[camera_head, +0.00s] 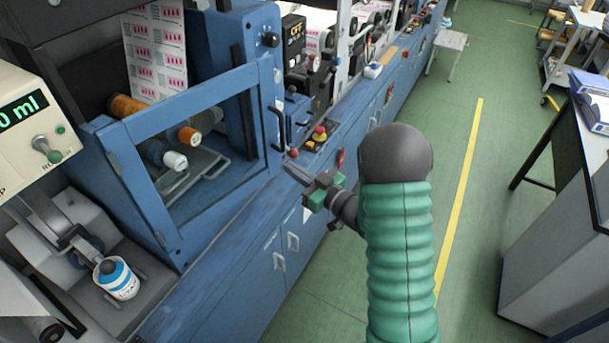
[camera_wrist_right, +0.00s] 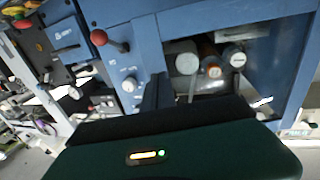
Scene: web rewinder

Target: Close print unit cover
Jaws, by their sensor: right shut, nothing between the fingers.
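The print unit cover (camera_head: 122,178) is a blue rectangular frame around a see-through window, on the front of the blue machine at left in the head view. It stands at an angle to the machine front; how far it is open is hard to tell. A dark handle (camera_head: 278,128) sits on its right side. My right gripper (camera_head: 291,170) is shut and empty, just right of the cover's lower right corner and below the handle. I cannot tell whether it touches the cover. In the right wrist view its dark fingers (camera_wrist_right: 157,92) point at the blue machine front. My left gripper is out of view.
Rollers (camera_head: 175,160) show behind the window. A red ball knob (camera_head: 293,153) is close to my right fingertips; it also shows in the wrist view (camera_wrist_right: 99,37). A labelled can (camera_head: 116,279) stands at lower left.

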